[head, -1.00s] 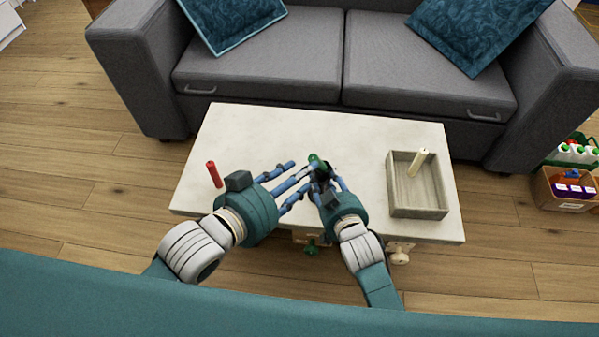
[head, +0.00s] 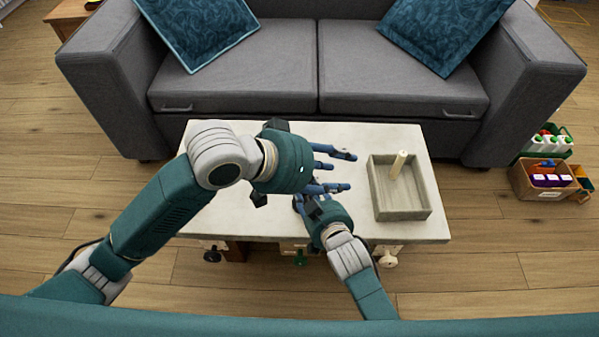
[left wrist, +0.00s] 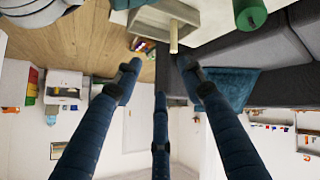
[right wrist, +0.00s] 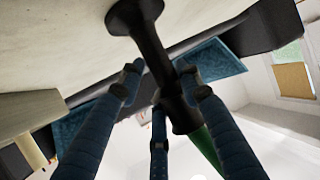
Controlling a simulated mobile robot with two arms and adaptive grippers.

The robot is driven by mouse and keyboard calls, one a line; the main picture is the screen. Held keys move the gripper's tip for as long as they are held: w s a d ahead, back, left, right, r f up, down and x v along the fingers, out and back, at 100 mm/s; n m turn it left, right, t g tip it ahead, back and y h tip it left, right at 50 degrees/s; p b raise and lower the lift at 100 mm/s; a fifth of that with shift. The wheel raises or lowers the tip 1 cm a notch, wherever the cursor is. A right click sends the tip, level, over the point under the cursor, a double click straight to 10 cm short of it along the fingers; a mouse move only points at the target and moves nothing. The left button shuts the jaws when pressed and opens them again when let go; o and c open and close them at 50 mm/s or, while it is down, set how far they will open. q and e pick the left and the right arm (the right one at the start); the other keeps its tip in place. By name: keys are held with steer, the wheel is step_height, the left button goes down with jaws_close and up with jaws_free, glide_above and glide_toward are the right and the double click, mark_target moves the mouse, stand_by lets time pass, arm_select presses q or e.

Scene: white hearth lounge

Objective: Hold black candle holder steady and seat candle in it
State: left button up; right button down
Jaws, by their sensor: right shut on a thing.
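The black candle holder (right wrist: 152,50) shows in the right wrist view, with its wide base towards the pale tabletop. My right gripper (right wrist: 164,78) is shut around its stem. A green candle (right wrist: 207,148) shows at the holder's cup end, in line with it; how deep it sits is hidden. In the left wrist view a green cylinder (left wrist: 249,13), likely that candle, is at the top edge, beyond the fingertips. My left gripper (head: 348,171) is open and empty above the table, fingers pointing right. In the head view it hides the holder and candle.
A wooden tray (head: 402,214) with a cream candle (head: 398,165) stands on the right of the white table (head: 270,228). A grey sofa (head: 300,80) is close behind. Crates with bottles (head: 545,178) stand on the floor at right.

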arm_select(q)
steer(key=w+a+g+y, duration=0.1)
steer(key=w+a+y, duration=0.1)
steer(key=a+y, duration=0.65)
steer(key=shift+n+h, duration=0.4)
steer(key=shift+h, duration=0.55)
steer(key=x, duration=0.7)
steer(key=a+x, duration=0.1)
steer(key=x, duration=0.2)
steer(key=shift+s+f, duration=0.15)
steer(key=shift+f, duration=0.2)
jaws_close()
